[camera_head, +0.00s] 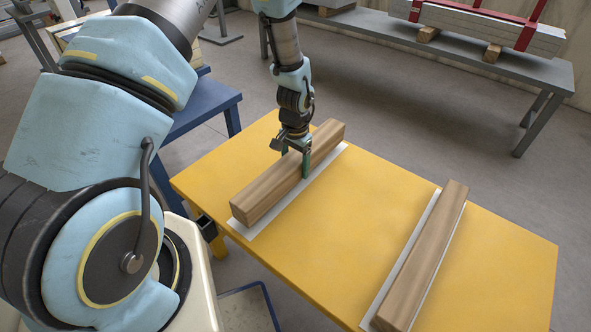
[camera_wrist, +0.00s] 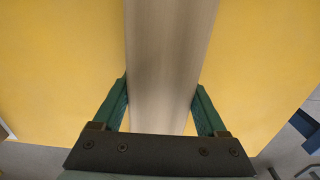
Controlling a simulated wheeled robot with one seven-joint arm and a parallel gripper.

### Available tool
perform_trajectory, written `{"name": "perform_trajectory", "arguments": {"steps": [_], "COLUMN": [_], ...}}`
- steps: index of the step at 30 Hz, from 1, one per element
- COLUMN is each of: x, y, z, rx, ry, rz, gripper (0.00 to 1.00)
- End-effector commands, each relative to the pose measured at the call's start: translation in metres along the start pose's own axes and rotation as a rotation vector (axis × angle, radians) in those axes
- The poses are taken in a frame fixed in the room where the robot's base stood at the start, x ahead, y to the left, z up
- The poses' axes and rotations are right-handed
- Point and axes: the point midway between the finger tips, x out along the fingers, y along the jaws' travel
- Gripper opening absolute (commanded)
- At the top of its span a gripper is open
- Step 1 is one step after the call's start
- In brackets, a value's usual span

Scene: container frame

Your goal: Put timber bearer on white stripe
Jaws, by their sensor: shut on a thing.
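My gripper (camera_head: 293,165) is shut on the left timber bearer (camera_head: 262,193), a long brown beam, with green fingers on either side near its middle. The bearer lies lengthwise along a white stripe (camera_head: 243,232) on the yellow table. The stripe shows along the bearer's right side and near end; the rest is hidden. I cannot tell whether the bearer touches the table or is just above it. In the wrist view the bearer (camera_wrist: 172,50) runs between both fingers (camera_wrist: 161,92). A second timber bearer (camera_head: 425,255) lies on the right, over another white stripe (camera_head: 403,256).
The yellow table (camera_head: 375,195) is clear between the two bearers. A blue stand (camera_head: 205,105) is behind its left end. A grey bench (camera_head: 480,48) at the back carries a strapped stack (camera_head: 480,25) on wood blocks. Grey floor lies between.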

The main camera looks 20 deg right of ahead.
Motion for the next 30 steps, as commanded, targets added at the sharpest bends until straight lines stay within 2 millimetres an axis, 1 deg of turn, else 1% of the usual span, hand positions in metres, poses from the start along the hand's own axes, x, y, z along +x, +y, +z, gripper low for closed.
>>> {"name": "perform_trajectory", "arguments": {"steps": [1,3,5,16,17,23,24,30], "x": [0.007,0.015,0.018,0.022,0.023,0.022,0.022,0.022], "y": [0.0,0.0,0.0,0.0,0.0,0.0,0.0,0.0], "z": [0.0,-0.001,-0.001,-0.001,0.0,0.0,0.0,0.0], "rx": [0.0,0.0,0.0,0.0,0.0,0.0,0.001,0.0], "ry": [0.0,0.0,0.001,0.003,0.001,0.001,0.001,0.001], "rz": [0.0,0.0,0.0,-0.001,0.0,0.0,0.0,0.0], "gripper": [0.0,0.0,0.0,0.0,0.76,0.98,1.0,1.0]}}
